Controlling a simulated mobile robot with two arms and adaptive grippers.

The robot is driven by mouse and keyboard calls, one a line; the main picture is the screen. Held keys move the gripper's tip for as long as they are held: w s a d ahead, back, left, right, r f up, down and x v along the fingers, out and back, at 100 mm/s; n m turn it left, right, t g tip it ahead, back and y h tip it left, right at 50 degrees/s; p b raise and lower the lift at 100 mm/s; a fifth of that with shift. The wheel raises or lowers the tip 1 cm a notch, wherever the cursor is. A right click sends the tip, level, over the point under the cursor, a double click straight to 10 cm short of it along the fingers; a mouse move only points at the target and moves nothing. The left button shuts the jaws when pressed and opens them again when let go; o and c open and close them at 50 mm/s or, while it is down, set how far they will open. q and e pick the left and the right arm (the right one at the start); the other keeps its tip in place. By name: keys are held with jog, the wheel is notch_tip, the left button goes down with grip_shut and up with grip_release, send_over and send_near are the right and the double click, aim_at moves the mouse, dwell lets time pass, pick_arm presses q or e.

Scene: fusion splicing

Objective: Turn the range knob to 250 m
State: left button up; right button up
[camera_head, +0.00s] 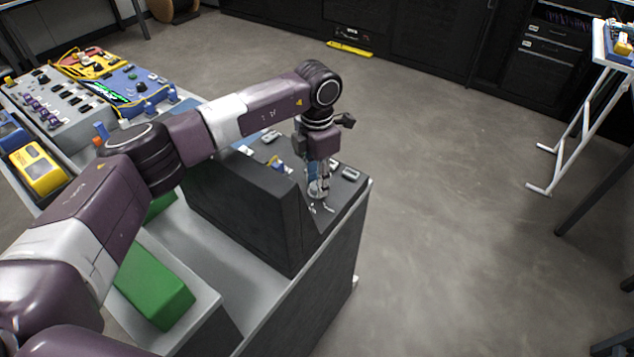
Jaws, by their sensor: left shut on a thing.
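My left gripper (318,192) points down over the right end of a dark console (243,207) on the bench. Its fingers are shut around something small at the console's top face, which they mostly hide. I cannot make out the range knob or its markings from here. A small light-grey part (352,174) sits on the console just right of the fingers. My right gripper is not in view.
A green block (155,285) lies on the bench (222,240) in front of the console. A yellow device (40,168) and panels with many controls (62,105) stand at the left. Open floor (450,200) lies to the right. A white-legged stand (575,120) is at the far right.

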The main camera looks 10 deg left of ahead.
pick_arm(q)
jog(key=shift+w+r, duration=0.1)
dwell(0.5)
jog(key=o, duration=1.2)
jog(key=shift+c, duration=0.2)
notch_tip(320, 180, up, 12)
